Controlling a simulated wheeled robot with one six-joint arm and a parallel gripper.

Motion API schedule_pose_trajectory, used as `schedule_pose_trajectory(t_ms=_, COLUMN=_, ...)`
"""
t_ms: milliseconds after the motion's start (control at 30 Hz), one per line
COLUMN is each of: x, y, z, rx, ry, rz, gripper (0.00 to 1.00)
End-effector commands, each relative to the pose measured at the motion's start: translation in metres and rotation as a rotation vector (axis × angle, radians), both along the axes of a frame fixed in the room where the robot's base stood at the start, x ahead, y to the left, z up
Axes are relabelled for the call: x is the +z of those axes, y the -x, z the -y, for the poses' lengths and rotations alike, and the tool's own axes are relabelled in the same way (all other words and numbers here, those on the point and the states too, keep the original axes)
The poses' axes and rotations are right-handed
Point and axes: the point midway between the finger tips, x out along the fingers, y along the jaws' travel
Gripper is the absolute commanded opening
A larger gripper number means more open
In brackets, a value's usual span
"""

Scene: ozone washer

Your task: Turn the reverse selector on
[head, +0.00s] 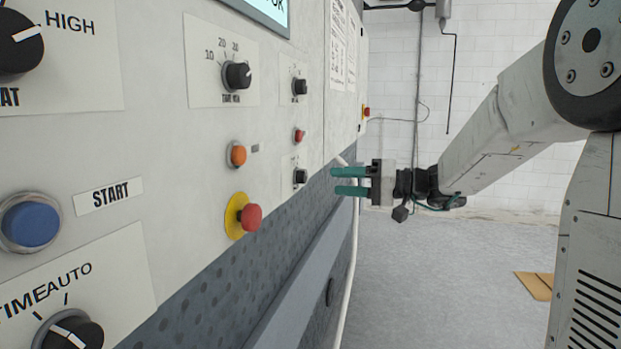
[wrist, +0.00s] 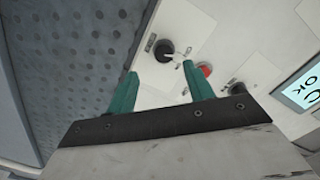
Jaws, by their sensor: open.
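Two small black knobs sit on the washer panel, the lower knob (head: 300,177) and the upper knob (head: 300,87). Their labels are too small to read, so I cannot tell which is the reverse selector. My gripper (head: 334,181) is open and empty, its two green fingers pointing left toward the panel, to the right of the lower knob. In the wrist view my gripper (wrist: 160,72) has the lower knob (wrist: 164,50) ahead, roughly between its fingertips and apparently not touched. Its pale pointer faces right there. The upper knob (wrist: 236,88) is farther right.
A red button (head: 299,135) lies between the two knobs. A red emergency button (head: 250,217) on a yellow ring and an orange lamp (head: 237,154) stick out nearer. A pale hose (head: 351,265) hangs by the panel. The floor at right is mostly clear.

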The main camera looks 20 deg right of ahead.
Motion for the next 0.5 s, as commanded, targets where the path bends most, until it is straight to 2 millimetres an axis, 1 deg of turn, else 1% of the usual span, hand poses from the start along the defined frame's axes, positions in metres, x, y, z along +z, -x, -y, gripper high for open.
schedule_pose_trajectory(t_ms=33, x=0.005, y=-0.001, z=0.001, rx=-0.007, ry=0.007, rz=0.051, gripper=0.52)
schedule_pose_trajectory(t_ms=100, x=0.006, y=-0.001, z=0.000, rx=-0.006, ry=0.027, rz=0.093, gripper=0.52)
schedule_pose_trajectory(t_ms=233, x=0.006, y=-0.006, z=-0.007, rx=-0.003, ry=0.044, rz=0.114, gripper=0.52)
schedule_pose_trajectory(t_ms=500, x=0.005, y=-0.029, z=-0.044, rx=0.000, ry=0.043, rz=0.111, gripper=0.52)
